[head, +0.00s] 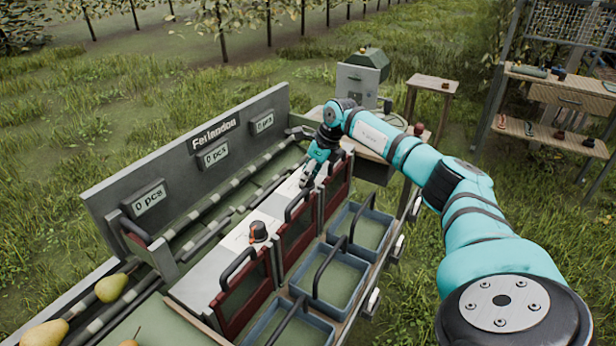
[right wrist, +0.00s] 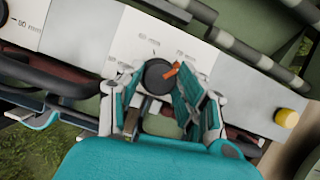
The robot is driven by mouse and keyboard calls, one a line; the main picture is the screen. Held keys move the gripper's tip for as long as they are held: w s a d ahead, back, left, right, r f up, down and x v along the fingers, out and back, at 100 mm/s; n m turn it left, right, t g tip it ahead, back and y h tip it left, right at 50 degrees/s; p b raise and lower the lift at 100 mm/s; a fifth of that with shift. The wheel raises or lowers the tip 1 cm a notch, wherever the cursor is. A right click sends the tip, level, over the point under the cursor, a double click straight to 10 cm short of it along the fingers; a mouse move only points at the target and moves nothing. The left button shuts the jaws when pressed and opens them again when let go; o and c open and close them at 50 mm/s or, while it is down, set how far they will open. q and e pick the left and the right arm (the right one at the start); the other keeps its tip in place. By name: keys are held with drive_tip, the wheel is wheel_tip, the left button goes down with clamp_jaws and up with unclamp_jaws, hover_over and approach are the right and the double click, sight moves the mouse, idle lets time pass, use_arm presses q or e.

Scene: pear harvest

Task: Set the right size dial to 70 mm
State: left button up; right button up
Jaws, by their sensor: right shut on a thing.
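The right size dial (right wrist: 157,76) is a dark round knob with an orange pointer on a white scale plate (right wrist: 160,28). In the right wrist view its pointer is turned up and right, towards the right-hand printed mark, whose small figures are blurred. My right gripper (right wrist: 160,92) is shut on the dial, with one finger at each side. In the head view, my right gripper (head: 309,178) reaches down onto the grey sorter top and hides the dial. My left gripper is not in view.
The left dial (head: 258,231) stands on the same top, nearer to me. Dark red gates with black handles and blue trays (head: 362,228) line the front. A yellow button (right wrist: 287,118) sits right of the dial. Pears (head: 111,288) lie at the left.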

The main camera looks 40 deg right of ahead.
drive_tip(key=shift+n, duration=0.6)
drive_tip(key=shift+r+y, duration=0.1)
drive_tip(key=shift+y, duration=0.2)
drive_tip(key=o, duration=1.1)
drive_tip(key=shift+o, duration=0.2)
drive_tip(key=v, duration=1.2)
